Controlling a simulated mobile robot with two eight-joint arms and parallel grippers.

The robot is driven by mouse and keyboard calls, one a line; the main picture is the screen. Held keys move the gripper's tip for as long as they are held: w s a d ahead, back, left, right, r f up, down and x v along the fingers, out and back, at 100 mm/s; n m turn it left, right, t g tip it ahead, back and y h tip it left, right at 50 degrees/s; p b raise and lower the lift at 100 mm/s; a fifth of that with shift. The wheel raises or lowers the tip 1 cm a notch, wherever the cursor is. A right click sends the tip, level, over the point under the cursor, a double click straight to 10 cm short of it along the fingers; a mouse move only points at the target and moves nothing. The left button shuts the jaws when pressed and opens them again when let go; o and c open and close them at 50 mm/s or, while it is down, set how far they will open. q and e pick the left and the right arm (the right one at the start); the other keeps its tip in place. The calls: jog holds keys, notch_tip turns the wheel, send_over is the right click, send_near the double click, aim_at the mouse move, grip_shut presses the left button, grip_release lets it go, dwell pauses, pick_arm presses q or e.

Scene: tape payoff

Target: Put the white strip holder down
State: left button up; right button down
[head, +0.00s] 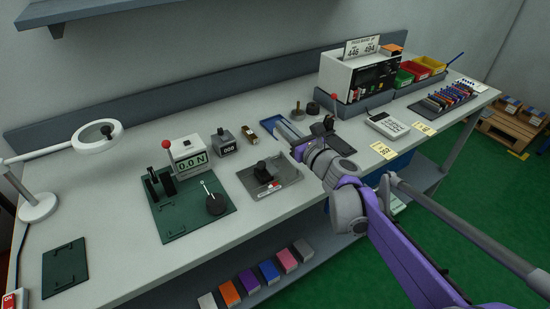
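My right gripper (318,138) is over the middle of the white bench (120,155), its dark fingers pointing away from me. My own wrist partly covers the fingertips, so I cannot tell whether they are open or shut. I cannot clearly make out the white strip holder; it may be hidden behind the gripper. A blue and pale piece (286,130) lies just left of the fingers, and I cannot tell whether they touch it. My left gripper is not in view.
A grey plate with a black knob (284,184) lies left of the gripper. A green mat (175,222) carries a force gauge (188,158). A white meter box (350,76), a calculator-like device (388,125) and colored bins (411,72) stand right.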

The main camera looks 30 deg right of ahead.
aim_at(286, 144)
jog(key=f, duration=0.1)
jog(key=f+b, duration=0.1)
jog(key=f, duration=0.3)
jog(key=shift+s+f, duration=0.2)
jog(key=shift+s, duration=0.15)
jog(key=shift+w+f+b, duration=0.1)
jog(key=shift+f+b, duration=0.2)
jog(key=shift+f, duration=0.3)
jog(key=shift+f+b, duration=0.35)
jog(key=shift+f, duration=1.15)
jog(key=shift+f, duration=0.15)
jog(key=c, duration=1.1)
grip_release()
jog(key=shift+o, duration=0.2)
